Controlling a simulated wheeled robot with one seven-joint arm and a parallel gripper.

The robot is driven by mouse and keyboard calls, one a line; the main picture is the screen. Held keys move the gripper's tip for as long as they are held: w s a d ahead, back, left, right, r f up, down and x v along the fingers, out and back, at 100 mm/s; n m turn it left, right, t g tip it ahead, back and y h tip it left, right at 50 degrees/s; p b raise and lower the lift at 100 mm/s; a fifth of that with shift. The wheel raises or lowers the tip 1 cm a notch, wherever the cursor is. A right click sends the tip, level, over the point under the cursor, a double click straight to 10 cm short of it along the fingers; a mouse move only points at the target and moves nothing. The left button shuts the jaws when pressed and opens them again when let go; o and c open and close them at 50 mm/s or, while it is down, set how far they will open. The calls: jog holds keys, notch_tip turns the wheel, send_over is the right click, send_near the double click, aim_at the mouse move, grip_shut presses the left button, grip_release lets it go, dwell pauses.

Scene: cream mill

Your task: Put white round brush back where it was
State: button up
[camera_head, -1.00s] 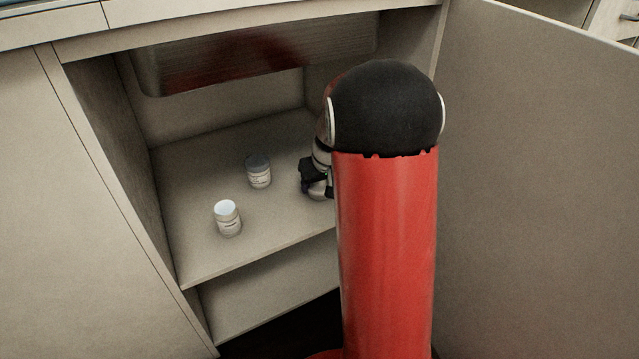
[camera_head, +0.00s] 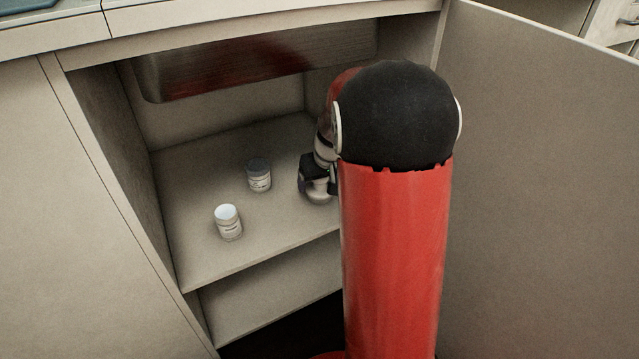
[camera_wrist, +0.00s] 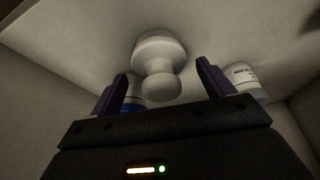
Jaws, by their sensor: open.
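The white round brush (camera_wrist: 158,50) has a wide round head and a narrower knob. In the wrist view its head rests against the pale shelf, and its knob is between my fingers. My gripper (camera_wrist: 162,87) is open, with one dark purple finger on each side of the knob and visible gaps to both. In the head view the brush (camera_head: 319,197) shows as a pale round shape on the cabinet shelf, just below my gripper (camera_head: 311,180). My red and black arm hides part of the shelf to the right.
A white-lidded jar (camera_head: 228,222) stands near the shelf's front, and a grey-lidded jar (camera_head: 259,176) stands farther back. A metal sink basin (camera_head: 255,70) hangs overhead. The cabinet door (camera_head: 545,190) is open on the right. The left part of the shelf (camera_head: 190,185) is bare.

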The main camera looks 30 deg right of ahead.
jog(key=p+v, duration=0.1)
jog(key=v, duration=0.8)
jog(key=s+a+r, duration=0.5)
jog(key=s+a, duration=0.4)
jog(key=s+a+n+t, duration=0.1)
jog(key=s+a, duration=0.5)
jog(key=s, duration=0.7)
jog(key=shift+s, duration=0.35)
jog(key=shift+a, duration=0.1)
